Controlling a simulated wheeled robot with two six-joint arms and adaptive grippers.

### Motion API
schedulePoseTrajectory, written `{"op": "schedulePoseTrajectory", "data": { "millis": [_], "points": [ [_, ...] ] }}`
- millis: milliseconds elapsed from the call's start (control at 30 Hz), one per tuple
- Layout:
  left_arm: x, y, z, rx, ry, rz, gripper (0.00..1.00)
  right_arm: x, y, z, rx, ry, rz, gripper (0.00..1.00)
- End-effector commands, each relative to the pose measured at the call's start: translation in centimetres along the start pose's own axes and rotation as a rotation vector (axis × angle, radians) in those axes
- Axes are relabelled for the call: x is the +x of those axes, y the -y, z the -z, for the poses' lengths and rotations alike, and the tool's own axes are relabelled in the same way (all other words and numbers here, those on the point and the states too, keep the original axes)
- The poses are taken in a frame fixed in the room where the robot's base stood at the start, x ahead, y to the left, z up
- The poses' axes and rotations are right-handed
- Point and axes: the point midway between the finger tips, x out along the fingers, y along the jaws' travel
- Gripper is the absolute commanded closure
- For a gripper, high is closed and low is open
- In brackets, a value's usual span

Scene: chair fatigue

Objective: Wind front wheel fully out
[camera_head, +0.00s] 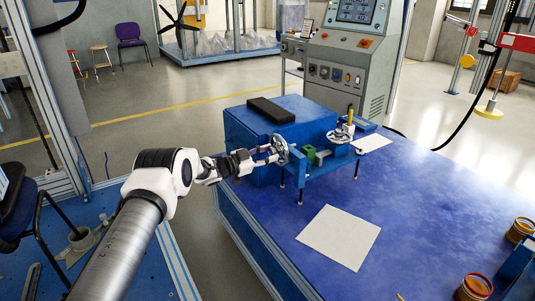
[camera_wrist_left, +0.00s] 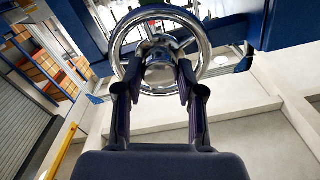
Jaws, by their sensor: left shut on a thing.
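A chrome handwheel (camera_head: 281,150), which I take as the front wheel, is on the near left end of a blue fixture (camera_head: 325,164) on the blue table. My left gripper (camera_head: 265,155) reaches it from the left. In the left wrist view the wheel's rim (camera_wrist_left: 118,38) rings the fingertips, and my left gripper (camera_wrist_left: 161,60) is shut on the round central hub (camera_wrist_left: 160,72). The wheel's far side is hidden. A second handwheel (camera_head: 341,134) lies flatter on the fixture's right, with a yellow handle (camera_head: 350,117) standing up. My right gripper is not in view.
A blue box (camera_head: 246,135) with a black pad (camera_head: 271,111) stands behind the fixture. White sheets (camera_head: 340,236) lie on the blue table (camera_head: 420,200). Jars (camera_head: 473,289) stand at the front right. A control console (camera_head: 345,55) stands behind. The table's middle right is clear.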

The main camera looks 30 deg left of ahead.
Motion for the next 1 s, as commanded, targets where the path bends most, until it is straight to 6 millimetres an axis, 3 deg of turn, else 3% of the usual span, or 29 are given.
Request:
{"op": "schedulePoseTrajectory", "data": {
  "millis": [500, 1000],
  "points": [
    [0.00, -0.08, -0.04, -0.446, 0.001, 0.000, 0.97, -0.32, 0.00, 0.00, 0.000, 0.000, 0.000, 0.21],
    [0.00, -0.10, -0.05, -0.618, 0.001, 0.000, 0.97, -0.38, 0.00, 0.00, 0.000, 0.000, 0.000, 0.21]
  ]
}}
